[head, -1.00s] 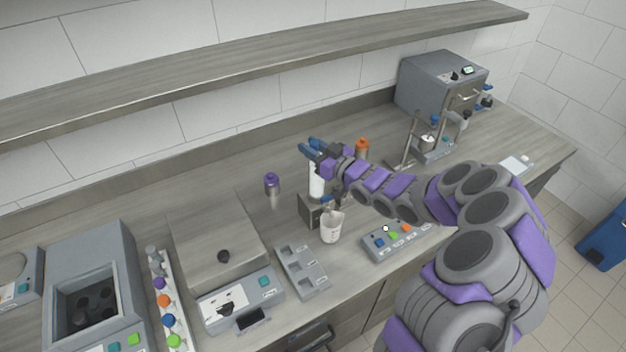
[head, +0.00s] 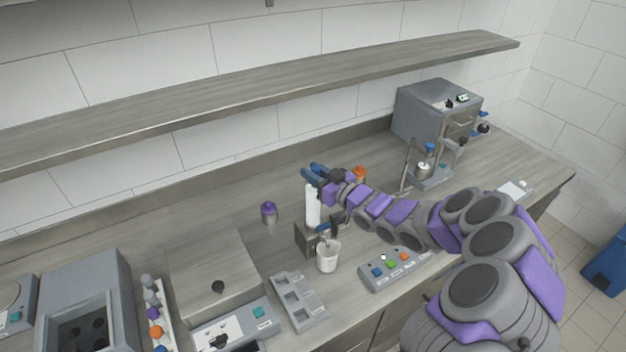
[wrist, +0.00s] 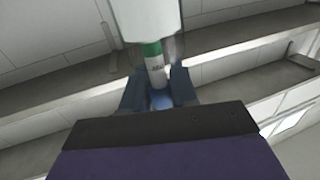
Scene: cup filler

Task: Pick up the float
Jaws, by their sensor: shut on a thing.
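My gripper (head: 309,171) is over the counter, beside the top of a white upright cylinder (head: 313,206) on the filler. In the wrist view, the blue fingers of my gripper (wrist: 158,88) are closed around a small white piece with a green band and dark lettering, which I take to be the float (wrist: 156,62). A blue part shows between the fingers. The float's green end reaches up to the wide white cylinder (wrist: 146,18); I cannot tell whether they touch. The float is hidden in the head view.
A white cup (head: 328,258) stands below the filler's spout. A button panel (head: 372,284) and a grey slotted tray (head: 302,304) are in front. A purple-capped bottle (head: 268,213) stands left, an orange-capped one (head: 359,173) behind my arm. A long shelf (head: 250,105) runs above.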

